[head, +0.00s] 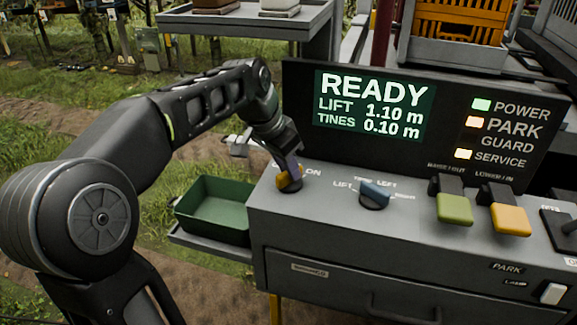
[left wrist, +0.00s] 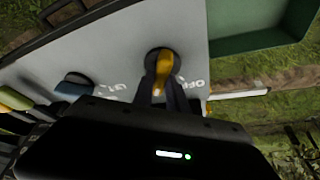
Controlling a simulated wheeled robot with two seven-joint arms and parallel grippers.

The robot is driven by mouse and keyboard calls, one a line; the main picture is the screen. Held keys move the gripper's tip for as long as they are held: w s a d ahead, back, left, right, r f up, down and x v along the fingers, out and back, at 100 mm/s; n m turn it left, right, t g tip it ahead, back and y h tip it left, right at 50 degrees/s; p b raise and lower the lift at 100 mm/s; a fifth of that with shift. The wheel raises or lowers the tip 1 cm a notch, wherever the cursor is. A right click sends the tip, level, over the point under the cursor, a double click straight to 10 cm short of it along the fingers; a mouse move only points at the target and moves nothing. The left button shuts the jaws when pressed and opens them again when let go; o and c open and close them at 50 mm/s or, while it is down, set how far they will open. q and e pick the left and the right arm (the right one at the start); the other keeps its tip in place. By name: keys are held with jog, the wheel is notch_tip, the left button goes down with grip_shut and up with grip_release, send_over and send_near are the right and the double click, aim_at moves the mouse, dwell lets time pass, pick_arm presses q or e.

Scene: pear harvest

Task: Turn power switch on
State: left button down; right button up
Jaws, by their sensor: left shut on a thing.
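The power switch (head: 289,180) is a yellow knob at the left end of the grey console top, with an "ON" label to its right. In the left wrist view the yellow knob (left wrist: 165,66) sits on a dark round base, with an "OFF" label beside it. My left gripper (head: 288,172) is shut on the knob, its fingers on both sides of it. The fingers also show in the left wrist view (left wrist: 163,85). The display (head: 372,105) reads READY, and the POWER lamp (head: 481,105) is lit green. My right gripper is not in view.
A blue selector knob (head: 374,194) is right of the switch. Green (head: 454,208) and yellow (head: 510,219) levers stand further right. A green tray (head: 214,209) is beside the console's left end. An orange crate (head: 458,22) is behind the display.

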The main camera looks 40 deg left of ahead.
aim_at(278, 176)
pick_arm(q)
jog(key=c, duration=1.3)
grip_release()
jog(key=v, duration=0.8)
jog(key=shift+f, duration=0.1)
